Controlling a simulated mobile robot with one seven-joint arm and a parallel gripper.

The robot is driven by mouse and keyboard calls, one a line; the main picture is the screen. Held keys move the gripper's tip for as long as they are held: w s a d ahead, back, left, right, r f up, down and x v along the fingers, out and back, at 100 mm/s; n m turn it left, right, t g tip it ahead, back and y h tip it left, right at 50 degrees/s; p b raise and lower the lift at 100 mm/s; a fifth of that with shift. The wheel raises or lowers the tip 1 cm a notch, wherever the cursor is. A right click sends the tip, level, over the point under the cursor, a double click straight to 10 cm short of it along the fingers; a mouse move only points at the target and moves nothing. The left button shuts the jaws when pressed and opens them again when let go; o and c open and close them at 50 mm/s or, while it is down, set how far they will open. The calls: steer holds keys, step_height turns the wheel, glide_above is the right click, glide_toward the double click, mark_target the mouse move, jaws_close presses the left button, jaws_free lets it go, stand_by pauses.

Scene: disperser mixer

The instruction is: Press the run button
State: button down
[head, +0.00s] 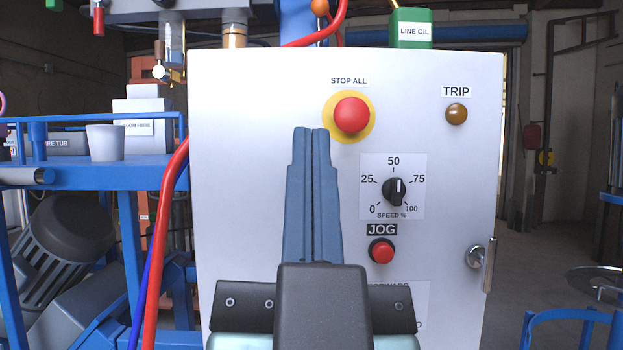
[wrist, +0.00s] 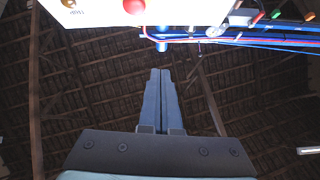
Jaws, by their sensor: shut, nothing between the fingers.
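A light grey control panel (head: 250,130) stands in front of me in the head view. No button labelled run shows; my gripper and arm cover part of the panel's middle and lower left. My gripper (head: 311,131) is shut and empty, its blue fingers together. In the picture its tips lie just left of and below the red STOP ALL button (head: 352,115) on its yellow disc. I cannot tell how far the tips are from the panel. In the wrist view the gripper (wrist: 161,71) points towards the roof, with the panel (wrist: 100,12) upside down at the top.
The panel also carries a TRIP lamp (head: 456,114), a speed knob (head: 394,191), a red JOG button (head: 381,251), a partly covered lower label (head: 412,300) and a handle (head: 488,264). A blue bench (head: 110,176) with a red hose (head: 166,220) stands left.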

step_height(320, 180, down, 5)
steer(key=m+g+p, duration=0.3)
steer(key=m+p, duration=0.2)
steer(key=p, duration=0.4)
steer(key=m+g+p, duration=0.2)
steer(key=m+p, duration=0.4)
steer(key=p, duration=0.4)
steer(key=m+g+p, duration=0.3)
steer(key=m+p, duration=0.3)
steer(key=p, duration=0.4)
steer(key=shift+s+r+g, duration=0.1)
steer(key=shift+r+g, duration=0.05)
steer(key=shift+g, duration=0.15)
